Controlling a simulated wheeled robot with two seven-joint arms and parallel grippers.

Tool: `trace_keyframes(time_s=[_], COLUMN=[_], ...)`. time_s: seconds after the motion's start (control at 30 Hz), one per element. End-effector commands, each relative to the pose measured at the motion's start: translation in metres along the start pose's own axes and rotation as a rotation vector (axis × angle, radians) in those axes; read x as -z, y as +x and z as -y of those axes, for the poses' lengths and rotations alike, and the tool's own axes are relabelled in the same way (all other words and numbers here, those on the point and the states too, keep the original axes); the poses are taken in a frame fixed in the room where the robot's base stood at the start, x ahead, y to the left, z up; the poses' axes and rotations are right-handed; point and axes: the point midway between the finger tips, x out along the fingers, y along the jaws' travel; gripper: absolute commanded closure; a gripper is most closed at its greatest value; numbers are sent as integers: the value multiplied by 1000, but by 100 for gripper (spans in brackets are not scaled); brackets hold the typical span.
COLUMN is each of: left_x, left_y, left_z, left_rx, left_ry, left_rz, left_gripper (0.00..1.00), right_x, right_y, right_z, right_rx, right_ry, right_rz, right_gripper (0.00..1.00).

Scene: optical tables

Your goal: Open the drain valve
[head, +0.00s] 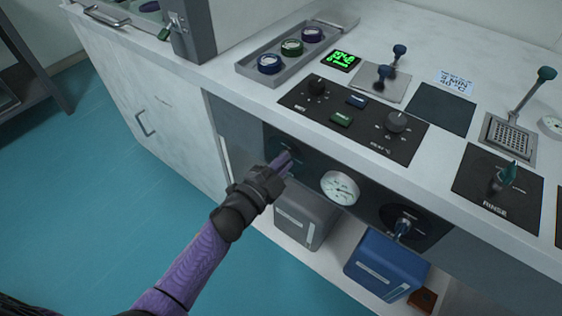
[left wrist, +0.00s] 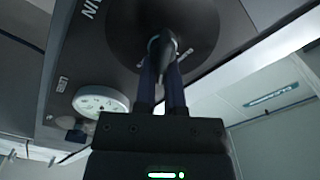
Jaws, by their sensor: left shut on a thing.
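My left gripper (head: 284,160) reaches up to the left part of a dark front panel below the worktop. In the left wrist view its two fingers (left wrist: 163,72) are shut on a dark valve handle (left wrist: 168,46). The handle stands in front of a round black disc (left wrist: 195,25); a label beside it is cut off, with only its last letters in view. In the head view the gripper hides most of this valve. My right gripper is not in view.
A round gauge (head: 340,187) sits just right of my left gripper, and a second valve (head: 403,228) right of that. A grey container (head: 305,218) and a blue container (head: 386,265) stand on the shelf below. A rinse valve (head: 505,177) is on the worktop.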

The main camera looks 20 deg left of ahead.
Motion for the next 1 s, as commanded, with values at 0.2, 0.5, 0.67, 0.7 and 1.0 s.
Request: trace_keyframes(time_s=[0.2, 0.5, 0.67, 0.7, 1.0], left_x=[-2, -3, -3, -3, -3], left_y=[0, 0, 0, 0, 0], left_z=[-5, -8, -9, -10, -10], left_rx=[-2, -2, -2, -2, -2], left_ry=[197, 425, 508, 524, 592], left_rz=[1, 1, 1, 1, 1], left_gripper=[100, 100, 100, 100, 100], right_x=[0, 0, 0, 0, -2], right_y=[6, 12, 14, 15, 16], right_z=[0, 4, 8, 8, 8], right_rx=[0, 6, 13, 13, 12], right_ry=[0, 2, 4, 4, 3], right_rz=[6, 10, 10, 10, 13], right_gripper=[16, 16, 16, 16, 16])
